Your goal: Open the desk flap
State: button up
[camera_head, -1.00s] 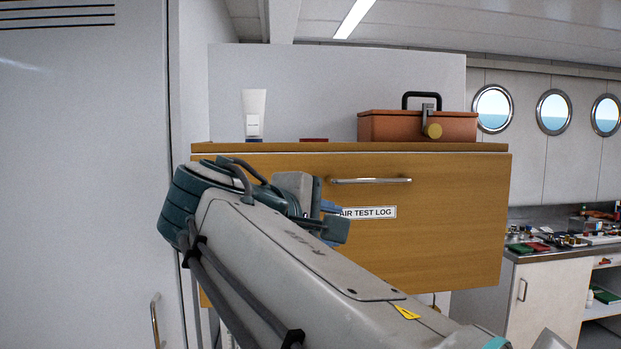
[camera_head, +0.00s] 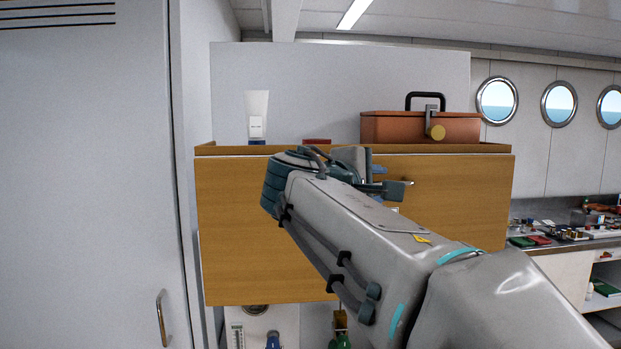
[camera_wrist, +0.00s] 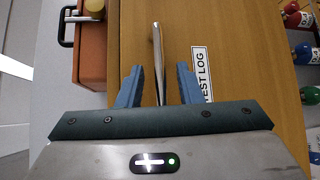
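The desk flap (camera_head: 245,235) is a wood-coloured front panel, upright and closed below the desk top. Its metal bar handle is mostly hidden behind my arm in the head view, with only the right end (camera_head: 408,182) showing. In the wrist view the handle (camera_wrist: 157,50) runs lengthwise between the two blue fingers of my gripper (camera_wrist: 158,86). The fingers are apart, one on each side of the bar, with gaps visible. The white label (camera_wrist: 202,72) lies beside one finger. My gripper (camera_head: 388,188) is at the flap's upper part in the head view.
On the desk top stand a white tube (camera_head: 256,112), a small red item (camera_head: 317,141) and an orange-brown case (camera_head: 415,128) with a black handle. A tall locker door (camera_head: 85,180) is at left. A cluttered counter (camera_head: 560,245) is at right. Small bottles (camera_head: 343,341) show beneath the flap.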

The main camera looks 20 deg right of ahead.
jog(key=shift+w+d+f, duration=0.1)
jog(key=shift+w+d, duration=0.2)
jog(key=shift+d, duration=0.3)
grip_shut()
jog(key=shift+s+f+b, duration=0.1)
jog(key=shift+f+b, duration=0.05)
jog(key=shift+b, duration=0.15)
